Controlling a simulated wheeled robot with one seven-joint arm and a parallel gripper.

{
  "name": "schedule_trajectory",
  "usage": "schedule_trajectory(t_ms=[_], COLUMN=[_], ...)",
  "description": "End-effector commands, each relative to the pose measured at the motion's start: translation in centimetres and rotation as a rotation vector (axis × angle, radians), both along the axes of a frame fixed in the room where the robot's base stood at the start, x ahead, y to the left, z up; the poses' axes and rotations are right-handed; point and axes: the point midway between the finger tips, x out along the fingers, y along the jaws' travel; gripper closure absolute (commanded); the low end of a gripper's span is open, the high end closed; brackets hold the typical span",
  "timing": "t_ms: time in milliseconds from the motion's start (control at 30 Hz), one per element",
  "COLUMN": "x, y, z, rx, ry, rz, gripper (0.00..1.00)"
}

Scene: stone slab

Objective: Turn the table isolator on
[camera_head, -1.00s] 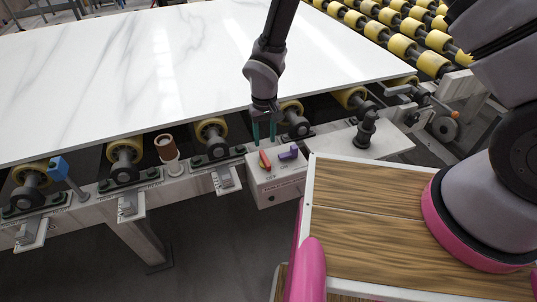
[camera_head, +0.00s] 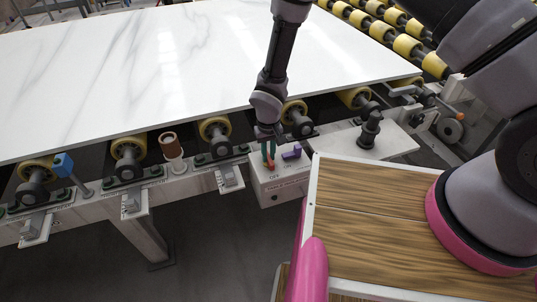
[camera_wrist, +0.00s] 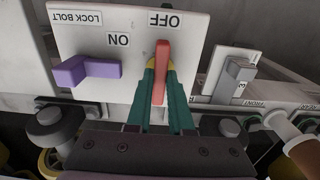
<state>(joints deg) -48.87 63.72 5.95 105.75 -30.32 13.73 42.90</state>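The control box (camera_head: 280,188) is a white box on the front rail of the table, with a red lever (camera_head: 270,165) and a purple lever (camera_head: 291,152) on its top face. My gripper (camera_head: 268,158) reaches down from above onto the red lever. In the wrist view its green fingers with yellowish tips (camera_wrist: 161,66) close in on both sides of the lever and appear to touch it. The purple lever (camera_wrist: 86,70) lies beside the LOCK BOLT label, clear of the fingers.
A white marble slab (camera_head: 180,65) rests on yellow rollers (camera_head: 129,152) behind the box. A black knob (camera_head: 369,130) stands to the right, and a brown-capped post (camera_head: 170,145) and a blue block (camera_head: 63,165) to the left. A wood-topped surface (camera_head: 370,215) lies in front.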

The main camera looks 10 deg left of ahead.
Motion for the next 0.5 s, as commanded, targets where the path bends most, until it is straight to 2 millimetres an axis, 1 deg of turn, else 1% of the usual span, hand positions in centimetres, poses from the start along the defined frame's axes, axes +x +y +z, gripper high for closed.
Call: schedule_trajectory(t_ms=[267,500], x=[0.01,0.01], y=[-0.02,-0.02], z=[0.02,0.03], rx=[0.000,0.000], ry=[0.000,0.000], rz=[0.008,0.088], gripper=[1.00,1.00])
